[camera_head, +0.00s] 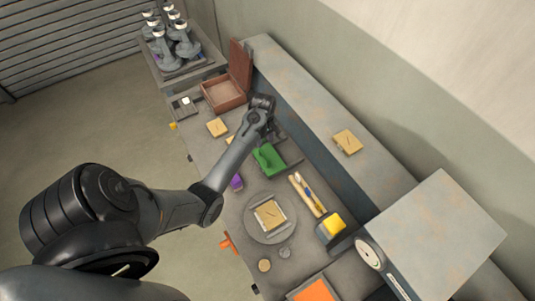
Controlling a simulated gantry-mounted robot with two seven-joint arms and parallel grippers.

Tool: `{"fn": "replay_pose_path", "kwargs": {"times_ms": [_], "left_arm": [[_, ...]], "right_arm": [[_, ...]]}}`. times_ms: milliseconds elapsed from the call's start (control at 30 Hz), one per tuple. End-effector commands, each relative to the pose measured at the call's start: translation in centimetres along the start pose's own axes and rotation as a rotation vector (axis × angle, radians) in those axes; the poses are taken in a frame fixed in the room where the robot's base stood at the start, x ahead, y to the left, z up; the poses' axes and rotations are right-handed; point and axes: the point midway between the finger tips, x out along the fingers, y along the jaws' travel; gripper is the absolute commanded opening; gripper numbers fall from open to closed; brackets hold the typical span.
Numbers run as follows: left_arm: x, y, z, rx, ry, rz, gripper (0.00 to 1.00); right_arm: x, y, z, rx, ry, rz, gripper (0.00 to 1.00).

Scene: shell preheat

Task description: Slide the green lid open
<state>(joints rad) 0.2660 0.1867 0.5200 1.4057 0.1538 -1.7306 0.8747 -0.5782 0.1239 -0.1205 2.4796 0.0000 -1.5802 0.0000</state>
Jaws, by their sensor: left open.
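The green lid (268,158) lies on the workbench near its middle. It sits on a dark base, part of which shows beside it to the right. My left arm reaches over the bench from the lower left, and its gripper (276,133) is just behind the lid. The gripper is open. The fingertips are small and partly hidden by the wrist, so I cannot tell whether they touch the lid. My right gripper is not in view.
A round plate (250,226) with a tan square piece lies in front of the lid. A purple object (236,182) is to its left, a tool tray (304,193) to its right. An open brown box (222,95) stands behind. A raised ledge (309,106) runs along the right.

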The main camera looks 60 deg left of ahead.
Motion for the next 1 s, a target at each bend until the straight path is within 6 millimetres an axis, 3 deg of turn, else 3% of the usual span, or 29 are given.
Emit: {"fn": "replay_pose_path", "kwargs": {"times_ms": [600,1000], "left_arm": [[8.8,0.0,0.1,0.000,-0.001,0.000,0.40],[10.2,0.0,0.1,0.001,-0.001,0.001,0.40]], "right_arm": [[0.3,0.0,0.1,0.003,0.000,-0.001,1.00],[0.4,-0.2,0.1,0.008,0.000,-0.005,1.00]]}}
